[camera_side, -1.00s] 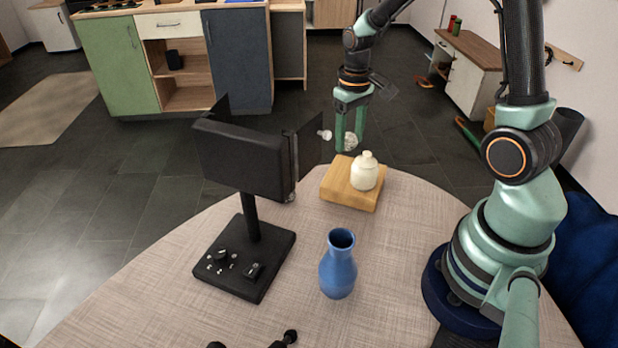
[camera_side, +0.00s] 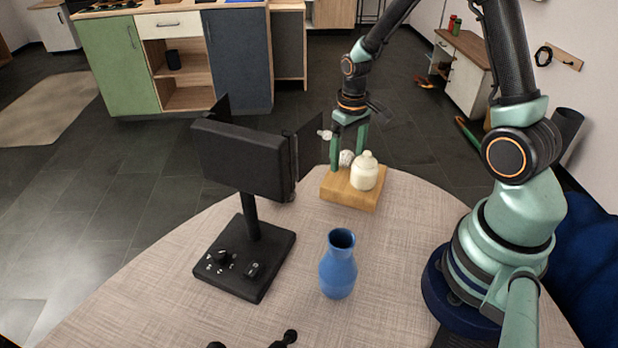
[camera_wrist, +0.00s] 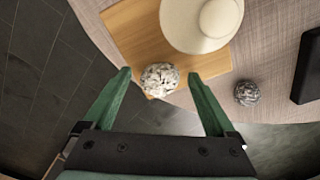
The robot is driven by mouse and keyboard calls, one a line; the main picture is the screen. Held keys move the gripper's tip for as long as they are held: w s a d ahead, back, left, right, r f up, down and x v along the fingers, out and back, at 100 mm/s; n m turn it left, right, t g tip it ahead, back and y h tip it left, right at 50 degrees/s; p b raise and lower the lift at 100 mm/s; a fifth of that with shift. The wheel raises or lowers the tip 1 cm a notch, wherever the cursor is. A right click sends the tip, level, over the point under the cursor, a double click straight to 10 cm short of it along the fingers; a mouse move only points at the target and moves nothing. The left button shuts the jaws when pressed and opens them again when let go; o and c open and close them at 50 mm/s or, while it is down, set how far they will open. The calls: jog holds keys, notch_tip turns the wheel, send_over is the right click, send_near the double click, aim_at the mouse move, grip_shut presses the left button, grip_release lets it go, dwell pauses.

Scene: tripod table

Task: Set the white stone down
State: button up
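The white stone (camera_side: 346,158), pale with grey mottling, sits at the back edge of the wooden board (camera_side: 340,192), beside the cream lidded jar (camera_side: 364,173). In the wrist view the stone (camera_wrist: 160,79) lies between the fingertips of my gripper (camera_wrist: 158,76), with a gap on each side. My gripper (camera_side: 348,163) is open and low over the board, its fingers on either side of the stone. The jar (camera_wrist: 190,28) stands close to the stone on the board (camera_wrist: 140,35). The stone's underside is hidden.
A black lamp (camera_side: 240,160) with flaps stands left of the board. A blue vase (camera_side: 338,266) stands in front. A dark grey stone (camera_wrist: 247,93) lies on the table in the wrist view. The table (camera_side: 400,270) has free room right of the vase.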

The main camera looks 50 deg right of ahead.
aim_at(348, 153)
notch_tip(348, 153, up, 12)
jog(key=shift+r, duration=0.15)
dwell(0.7)
notch_tip(348, 153, down, 13)
jog(key=shift+r, duration=1.55)
jog(key=shift+f, duration=0.15)
